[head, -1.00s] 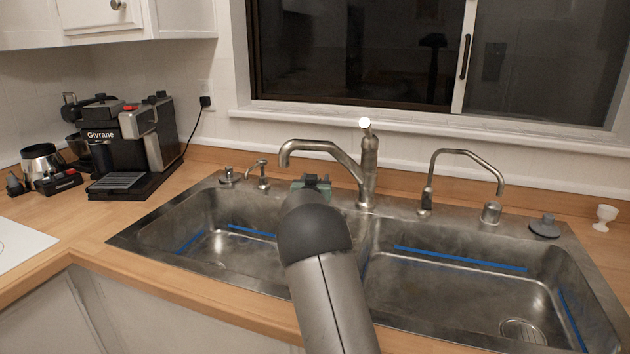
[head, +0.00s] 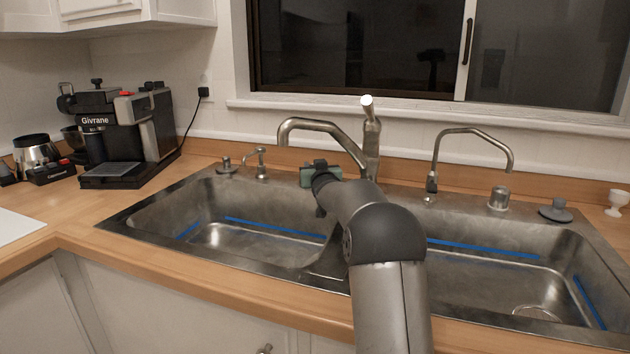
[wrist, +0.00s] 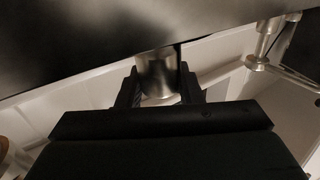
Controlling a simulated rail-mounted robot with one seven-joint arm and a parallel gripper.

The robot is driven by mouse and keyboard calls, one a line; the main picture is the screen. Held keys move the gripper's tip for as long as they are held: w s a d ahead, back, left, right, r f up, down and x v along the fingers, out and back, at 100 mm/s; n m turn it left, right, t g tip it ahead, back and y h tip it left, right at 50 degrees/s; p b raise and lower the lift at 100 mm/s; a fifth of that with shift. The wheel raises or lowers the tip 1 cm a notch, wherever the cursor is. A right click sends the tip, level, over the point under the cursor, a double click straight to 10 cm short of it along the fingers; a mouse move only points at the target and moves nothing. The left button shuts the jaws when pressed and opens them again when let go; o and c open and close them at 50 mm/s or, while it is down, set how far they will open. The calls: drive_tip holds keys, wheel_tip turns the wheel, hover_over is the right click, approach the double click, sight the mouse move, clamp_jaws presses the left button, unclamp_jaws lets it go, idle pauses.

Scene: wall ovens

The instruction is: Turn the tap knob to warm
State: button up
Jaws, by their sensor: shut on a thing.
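The main tap (head: 371,145) is brushed metal, with a long curved spout reaching left over the sink divider. Its upright body tilts slightly, and its pale, bright top end (head: 367,101) stands clear of my arm. My wrist shows just below the spout, left of the tap body; my fingers are hidden in the head view. In the wrist view, my gripper (wrist: 158,87) has its two black fingers on either side of a shiny metal cylinder (wrist: 157,70), shut on it. It looks like part of the tap; I cannot tell which part. A large blurred metal surface fills the top there.
The double sink (head: 140,225) lies under my arm. A smaller tap (head: 474,133), a metal cap (head: 498,198) and a grey stopper (head: 556,210) stand at right. A soap pump (head: 262,165) stands left of the spout. A coffee machine (head: 120,140) is far left.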

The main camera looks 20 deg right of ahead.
drive_tip(key=y+p, duration=0.1)
drive_tip(key=n+y+p, duration=0.1)
drive_tip(key=p, duration=0.1)
drive_tip(key=shift+d+r, duration=0.25)
drive_tip(key=shift+r, duration=0.1)
drive_tip(key=n+y+p, duration=0.1)
drive_tip(key=p, duration=0.2)
drive_tip(key=shift+r+y+p, duration=0.1)
drive_tip(key=shift+y+p, duration=0.2)
drive_tip(key=shift+p, duration=0.05)
drive_tip(key=n+y+p, duration=0.1)
drive_tip(key=y+p, duration=0.1)
drive_tip(key=p, duration=0.1)
drive_tip(key=shift+a+n+p, duration=0.15)
drive_tip(key=shift+n+p, duration=0.15)
drive_tip(key=shift+p, duration=0.1)
drive_tip(key=shift+f+p, duration=0.2)
drive_tip(key=shift+p, duration=0.15)
drive_tip(key=shift+f+n+y+p, duration=0.2)
drive_tip(key=shift+n+y+p, duration=0.1)
drive_tip(key=shift+y+p, duration=0.15)
drive_tip(key=o, duration=1)
drive_tip(key=shift+a, duration=0.1)
drive_tip(key=shift+f+b, duration=0.3)
drive_tip(key=shift+b, duration=0.6)
